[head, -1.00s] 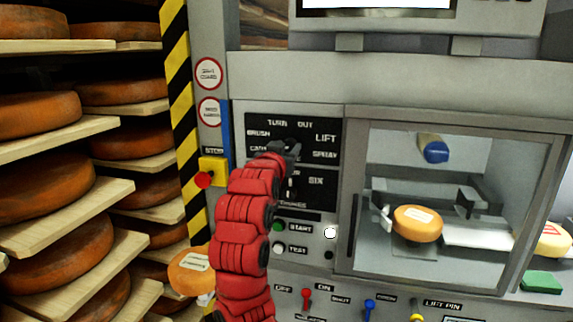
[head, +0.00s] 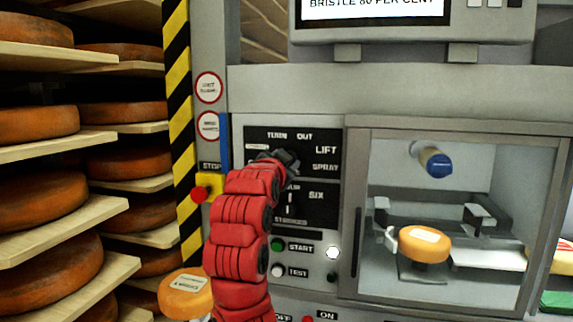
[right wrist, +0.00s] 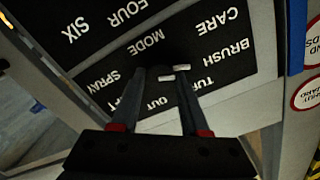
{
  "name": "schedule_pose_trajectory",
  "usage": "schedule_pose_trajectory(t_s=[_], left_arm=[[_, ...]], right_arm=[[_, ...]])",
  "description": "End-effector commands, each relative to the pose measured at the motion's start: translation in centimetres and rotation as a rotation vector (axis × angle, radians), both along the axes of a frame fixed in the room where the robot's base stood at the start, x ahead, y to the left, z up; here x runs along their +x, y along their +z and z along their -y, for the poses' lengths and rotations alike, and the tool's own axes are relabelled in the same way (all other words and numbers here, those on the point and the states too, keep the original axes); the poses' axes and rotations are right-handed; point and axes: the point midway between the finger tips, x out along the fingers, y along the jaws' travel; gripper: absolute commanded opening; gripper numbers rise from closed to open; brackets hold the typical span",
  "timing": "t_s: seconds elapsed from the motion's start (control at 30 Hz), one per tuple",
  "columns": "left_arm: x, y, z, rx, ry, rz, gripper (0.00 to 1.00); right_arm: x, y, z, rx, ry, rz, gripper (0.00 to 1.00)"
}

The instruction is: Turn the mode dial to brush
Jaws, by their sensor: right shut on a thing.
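The mode dial (right wrist: 166,72) is a dark knob on the black label panel, mostly hidden by my fingers. My right gripper (right wrist: 163,82) is shut on it in the right wrist view, where the labels appear upside down. The word BRUSH (right wrist: 228,54) stands to the right of the dial there, with CARE, SPRAY, LIFT, OUT and TURN also around it. Which label the dial points at I cannot tell. In the head view my red right arm rises from below and the right gripper (head: 288,158) covers the dial. My left gripper is not in view.
A lower dial panel (head: 305,205), a green START button (head: 277,246) and a TEST button (head: 277,271) lie below. A red stop button (head: 200,194) is at the left. A glazed chamber (head: 350,240) with a cheese wheel (head: 424,245) stands at the right. Cheese shelves (head: 60,245) fill the left.

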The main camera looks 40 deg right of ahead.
Motion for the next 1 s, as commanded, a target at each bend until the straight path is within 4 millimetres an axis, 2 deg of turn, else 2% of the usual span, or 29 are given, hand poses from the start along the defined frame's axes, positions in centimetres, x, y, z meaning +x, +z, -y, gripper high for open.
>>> schedule_pose_trajectory(t_s=[0.3,0.33,0.5,0.83,1.0], left_arm=[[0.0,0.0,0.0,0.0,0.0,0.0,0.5],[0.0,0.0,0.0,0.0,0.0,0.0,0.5],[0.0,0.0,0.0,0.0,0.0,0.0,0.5],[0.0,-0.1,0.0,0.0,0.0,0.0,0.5],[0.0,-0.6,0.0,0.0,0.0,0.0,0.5]], right_arm=[[0.0,-0.1,0.0,0.002,0.0,0.0,0.0],[0.0,-0.1,0.0,0.002,0.0,0.0,0.47],[0.0,0.0,0.0,0.001,-0.001,0.0,0.74],[-0.1,-0.1,-0.3,0.0,0.001,0.001,0.74],[-1.6,-0.1,-2.2,0.0,0.004,0.007,0.74]])
